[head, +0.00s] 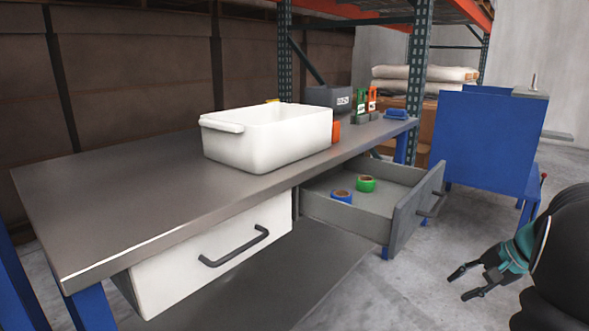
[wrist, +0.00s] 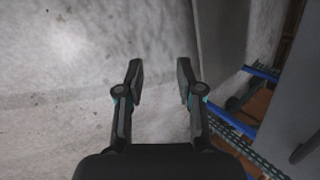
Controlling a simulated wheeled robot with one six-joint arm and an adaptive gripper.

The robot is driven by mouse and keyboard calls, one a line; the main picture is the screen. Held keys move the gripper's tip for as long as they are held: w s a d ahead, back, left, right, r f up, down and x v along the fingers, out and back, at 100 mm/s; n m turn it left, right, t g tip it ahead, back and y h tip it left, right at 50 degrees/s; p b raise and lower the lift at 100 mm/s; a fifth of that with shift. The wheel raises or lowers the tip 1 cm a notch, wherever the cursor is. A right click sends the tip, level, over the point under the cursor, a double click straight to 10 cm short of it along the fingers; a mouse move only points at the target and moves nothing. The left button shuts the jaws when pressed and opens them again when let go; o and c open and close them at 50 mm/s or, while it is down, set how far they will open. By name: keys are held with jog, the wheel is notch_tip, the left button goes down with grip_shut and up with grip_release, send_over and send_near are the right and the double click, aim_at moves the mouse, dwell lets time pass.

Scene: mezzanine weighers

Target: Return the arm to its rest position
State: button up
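My gripper (head: 466,284) is at the lower right of the head view, over the floor and to the right of the workbench. It also shows in the wrist view (wrist: 160,78), where its two fingers stand apart with nothing between them. The gripper is open and empty, and clear of the bench and the drawer. Part of my dark arm shows at the right edge of the head view.
The grey drawer (head: 405,222) of the workbench (head: 110,200) is pulled out, with a blue tape roll (head: 342,196) and a green tape roll (head: 365,184) inside. A white bin (head: 265,140) stands on top. The white drawer (head: 215,255) is closed. A blue cabinet (head: 487,140) stands behind.

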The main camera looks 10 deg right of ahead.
jog(key=s+a+r+n+h+p, duration=0.1)
jog(key=s+a+r+n+p, duration=0.1)
jog(key=a, duration=0.8)
jog(key=s+a+r+n+h+p, duration=0.2)
jog(key=s+a+r+n, duration=0.3)
jog(key=s+a, duration=0.3)
jog(key=s+a+r+n+h+p, duration=0.1)
jog(key=s+a+r+n+p, duration=0.2)
jog(key=a, duration=0.8)
jog(key=s+r+n, duration=0.1)
jog(key=s+n, duration=0.1)
jog(key=shift+s+a+r+t+h+p, duration=0.15)
jog(key=shift+s+a+t+h+p, duration=0.15)
jog(key=shift+s+a, duration=0.05)
